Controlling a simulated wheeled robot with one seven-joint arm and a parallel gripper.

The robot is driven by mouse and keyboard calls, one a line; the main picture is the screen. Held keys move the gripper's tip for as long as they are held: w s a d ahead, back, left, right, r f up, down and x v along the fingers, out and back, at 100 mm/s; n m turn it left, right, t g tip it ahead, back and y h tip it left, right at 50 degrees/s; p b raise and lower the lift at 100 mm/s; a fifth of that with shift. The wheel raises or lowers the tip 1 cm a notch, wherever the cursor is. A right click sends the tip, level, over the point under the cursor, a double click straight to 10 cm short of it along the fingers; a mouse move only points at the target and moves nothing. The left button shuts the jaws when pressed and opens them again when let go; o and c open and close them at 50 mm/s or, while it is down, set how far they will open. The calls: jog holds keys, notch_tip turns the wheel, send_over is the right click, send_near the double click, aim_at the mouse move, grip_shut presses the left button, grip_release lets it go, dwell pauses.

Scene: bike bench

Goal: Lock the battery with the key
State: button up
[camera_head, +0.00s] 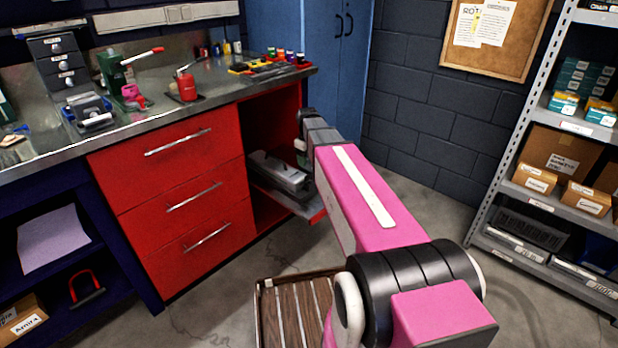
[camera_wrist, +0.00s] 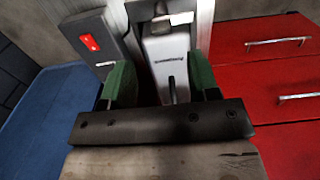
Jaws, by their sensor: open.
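A grey battery (camera_head: 280,175) lies in the open red cabinet, on a pulled-out shelf (camera_head: 305,208). In the wrist view the battery's pale end (camera_wrist: 168,52) is straight ahead, with small dark lettering. My gripper (camera_wrist: 163,84) is open, its two green-padded fingers on either side of a narrow dark upright piece (camera_wrist: 173,90) at the battery's end. This piece may be the key; I cannot tell for sure, nor whether the fingers touch it. In the head view my pink arm reaches to the cabinet and the fingers are mostly hidden.
A dark box with a red switch (camera_wrist: 89,42) stands close to the left finger. Red drawers (camera_head: 190,195) are left of the open cabinet, under the metal worktop (camera_head: 150,125). A wooden slatted pallet (camera_head: 290,315) lies on the floor. A loaded shelf rack (camera_head: 540,200) stands at right.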

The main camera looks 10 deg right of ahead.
aim_at(305, 184)
notch_tip(305, 184, down, 8)
jog(key=shift+f, duration=0.15)
dwell(0.3)
jog(key=c, duration=0.9)
